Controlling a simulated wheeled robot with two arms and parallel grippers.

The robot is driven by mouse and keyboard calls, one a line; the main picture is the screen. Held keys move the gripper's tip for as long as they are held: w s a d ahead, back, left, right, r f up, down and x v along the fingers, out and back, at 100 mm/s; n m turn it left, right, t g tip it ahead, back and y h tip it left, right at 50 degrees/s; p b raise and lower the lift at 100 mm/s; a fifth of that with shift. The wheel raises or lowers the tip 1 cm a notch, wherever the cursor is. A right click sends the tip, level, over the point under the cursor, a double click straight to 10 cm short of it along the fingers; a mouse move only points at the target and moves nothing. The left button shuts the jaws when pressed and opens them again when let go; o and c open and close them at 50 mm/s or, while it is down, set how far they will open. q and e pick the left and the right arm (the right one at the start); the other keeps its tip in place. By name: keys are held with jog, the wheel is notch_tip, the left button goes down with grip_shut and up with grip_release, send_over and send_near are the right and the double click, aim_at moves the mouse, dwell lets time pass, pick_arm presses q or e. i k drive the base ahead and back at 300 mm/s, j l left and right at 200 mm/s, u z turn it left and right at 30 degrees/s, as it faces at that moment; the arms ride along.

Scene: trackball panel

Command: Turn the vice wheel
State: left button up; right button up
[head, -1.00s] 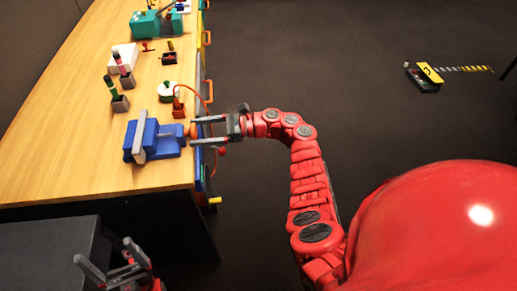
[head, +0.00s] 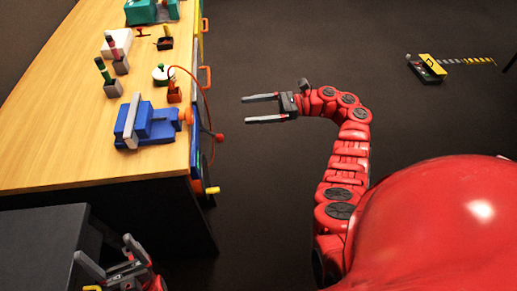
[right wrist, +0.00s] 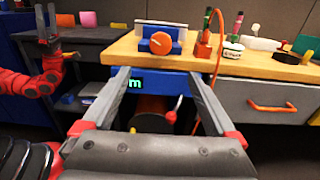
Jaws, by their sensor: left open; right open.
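The blue vice (head: 148,122) with its light grey jaw plate sits on the wooden workbench near its right front corner. Its orange wheel (head: 186,116) faces the bench's right edge. In the right wrist view the wheel (right wrist: 161,43) shows face-on, with the vice (right wrist: 146,46) behind it. My right gripper (head: 246,110) is open and empty, clear of the bench and to the right of the wheel. Its open fingers (right wrist: 153,82) frame the area below the wheel. My left gripper (head: 100,272) is open and empty at the lower left, by the dark grey table.
The wooden workbench (head: 60,150) carries pen holders (head: 116,87), a small white-and-green pot (head: 162,73) and a teal machine (head: 150,12). A red cable (head: 203,90) hangs over the bench edge near the wheel.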

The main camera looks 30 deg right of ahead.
aim_at(188, 115)
jog(key=k+l+u, duration=0.2)
jog(key=l, duration=0.2)
jog(key=l+u, duration=0.2)
jog(key=l, duration=0.2)
jog(key=k+l+u, duration=0.2)
jog(key=l, duration=0.2)
